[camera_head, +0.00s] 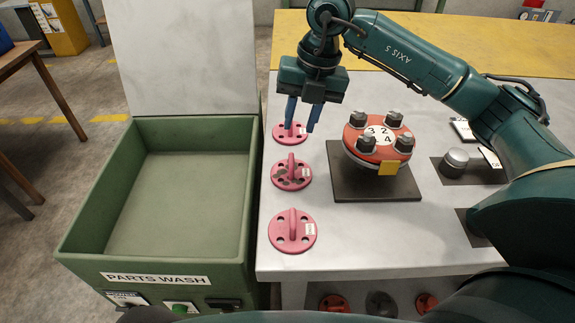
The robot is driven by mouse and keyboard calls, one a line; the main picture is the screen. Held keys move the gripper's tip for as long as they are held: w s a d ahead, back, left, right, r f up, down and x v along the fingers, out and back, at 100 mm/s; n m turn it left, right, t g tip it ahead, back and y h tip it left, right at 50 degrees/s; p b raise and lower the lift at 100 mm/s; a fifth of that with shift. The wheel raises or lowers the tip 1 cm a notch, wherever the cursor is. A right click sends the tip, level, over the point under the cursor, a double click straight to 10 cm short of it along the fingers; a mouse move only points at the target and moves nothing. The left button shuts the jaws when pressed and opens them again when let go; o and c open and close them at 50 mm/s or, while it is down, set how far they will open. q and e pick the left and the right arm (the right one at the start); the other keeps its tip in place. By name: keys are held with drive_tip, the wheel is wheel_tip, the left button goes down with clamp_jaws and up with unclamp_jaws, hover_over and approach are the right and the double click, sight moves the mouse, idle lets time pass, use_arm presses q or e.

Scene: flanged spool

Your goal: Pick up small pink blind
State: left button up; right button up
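Each has a small white label. The back one looks smallest, but it is also farthest away. My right gripper (302,126) points down at the back blind, its two blue fingers apart. The left finger covers part of that blind's fin; I cannot tell whether it touches. My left gripper is not in view.
A red flanged spool (358,149) with bolts and a numbered white face stands on a dark plate right of the blinds. An empty green parts-wash bin (247,190) with raised lid is left of the table. A metal knob (455,158) sits at right.

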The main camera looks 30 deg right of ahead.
sight(292, 156)
drive_tip(key=f, duration=0.2)
drive_tip(key=a+f, duration=0.1)
drive_tip(key=f, duration=0.1)
drive_tip(key=shift+w+f, duration=0.1)
drive_tip(key=shift+f, duration=0.15)
drive_tip(key=shift+a+f+p, duration=0.15)
drive_tip(key=shift+a+f, duration=0.1)
drive_tip(key=shift+f, duration=1.05)
drive_tip(key=shift+a+f+p, duration=0.15)
drive_tip(key=shift+a+f, duration=0.05)
drive_tip(key=shift+f, duration=1.1)
drive_tip(key=shift+c, duration=0.6)
clamp_jaws()
drive_tip(key=shift+r, duration=0.1)
